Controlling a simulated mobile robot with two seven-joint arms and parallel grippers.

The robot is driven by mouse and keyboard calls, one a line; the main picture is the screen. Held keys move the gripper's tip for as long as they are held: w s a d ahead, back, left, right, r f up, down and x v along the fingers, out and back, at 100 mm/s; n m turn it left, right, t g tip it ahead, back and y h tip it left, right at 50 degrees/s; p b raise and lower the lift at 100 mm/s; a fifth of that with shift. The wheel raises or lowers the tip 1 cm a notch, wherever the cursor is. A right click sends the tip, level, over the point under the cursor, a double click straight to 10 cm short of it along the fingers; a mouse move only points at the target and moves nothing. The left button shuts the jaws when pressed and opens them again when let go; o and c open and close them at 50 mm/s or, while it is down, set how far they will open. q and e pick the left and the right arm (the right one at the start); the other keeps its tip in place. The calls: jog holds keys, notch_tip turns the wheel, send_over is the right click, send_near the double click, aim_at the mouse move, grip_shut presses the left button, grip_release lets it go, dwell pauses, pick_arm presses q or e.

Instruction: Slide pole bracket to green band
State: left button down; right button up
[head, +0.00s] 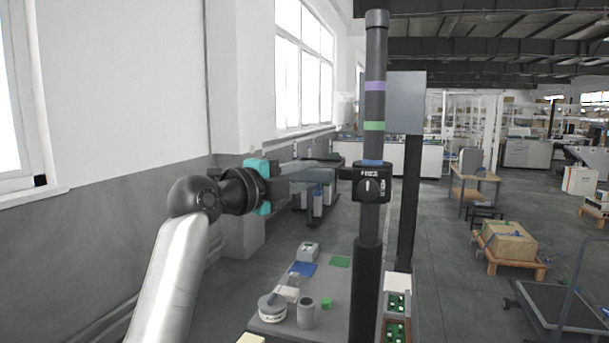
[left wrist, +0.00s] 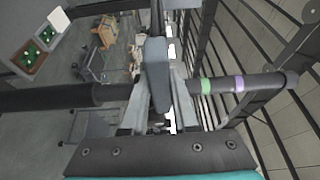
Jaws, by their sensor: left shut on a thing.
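A dark upright pole (head: 375,55) stands right of centre in the head view. It carries a purple band (head: 375,86), a green band (head: 374,126) below it and a blue band (head: 372,162) lower down. The black pole bracket (head: 371,186) sits around the pole just under the blue band, clearly below the green band. My left gripper (head: 345,173) comes from the left and is shut on the bracket's side. In the left wrist view the bracket (left wrist: 157,72) lies between the fingers; the green band (left wrist: 206,85) and purple band (left wrist: 239,83) show right of it. My right gripper is not in view.
Below, a grey bench top (head: 275,325) holds a round white-sided container (head: 271,308), a grey cup (head: 306,313), a small green block (head: 327,303) and trays with green items (head: 396,305). A grey panel (head: 406,102) on a dark post stands behind the pole. The pole above the bracket is clear.

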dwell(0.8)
pick_arm(q)
notch_tip(320, 180, up, 8)
jog(key=p, duration=0.4)
jog(key=shift+f, duration=0.25)
jog(key=c, duration=0.7)
grip_release()
jog(key=shift+f, duration=0.15)
